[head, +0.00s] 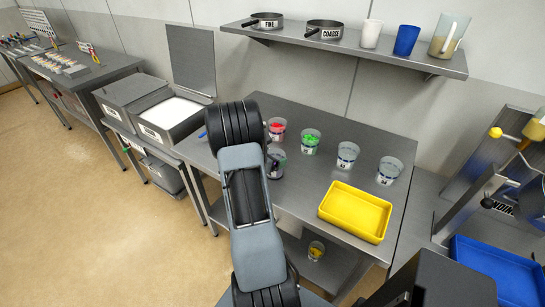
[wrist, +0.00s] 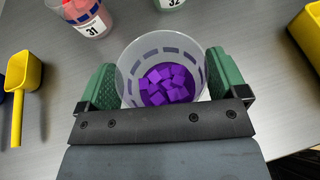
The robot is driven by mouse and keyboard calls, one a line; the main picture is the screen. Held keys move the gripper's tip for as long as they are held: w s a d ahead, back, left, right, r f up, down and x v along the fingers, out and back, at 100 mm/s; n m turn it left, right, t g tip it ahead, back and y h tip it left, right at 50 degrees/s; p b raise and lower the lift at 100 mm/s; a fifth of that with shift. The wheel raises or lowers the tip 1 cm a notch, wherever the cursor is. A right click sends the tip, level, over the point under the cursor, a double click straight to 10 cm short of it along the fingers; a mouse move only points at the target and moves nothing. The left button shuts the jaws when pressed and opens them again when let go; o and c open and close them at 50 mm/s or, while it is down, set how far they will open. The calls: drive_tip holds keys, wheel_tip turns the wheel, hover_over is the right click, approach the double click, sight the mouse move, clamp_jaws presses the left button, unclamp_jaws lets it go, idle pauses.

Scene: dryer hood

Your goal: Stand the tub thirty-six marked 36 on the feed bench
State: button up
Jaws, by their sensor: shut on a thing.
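My gripper (wrist: 159,80) is shut on a clear tub (wrist: 130,60) holding purple cubes, with one green finger pad on each side. The tub looks upright. In the head view the same tub (head: 276,164) shows partly behind my arm, at the front left part of the steel bench (head: 300,185). Its number is not readable in either view. I cannot tell whether its base touches the bench. No sign naming the feed bench is readable.
Behind the held tub stand a red-filled tub (head: 277,127) marked 31, a green-filled tub (head: 310,142) and two paler tubs (head: 347,156) (head: 389,171). A yellow tray (head: 356,211) lies at front right. A yellow scoop (wrist: 24,72) lies left. A yellow-filled tub (head: 316,251) sits on the lower shelf.

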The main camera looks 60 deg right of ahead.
drive_tip(key=shift+f, duration=0.25)
drive_tip(key=shift+f+b, duration=0.15)
drive_tip(key=shift+b, duration=0.2)
drive_tip(key=o, duration=0.7)
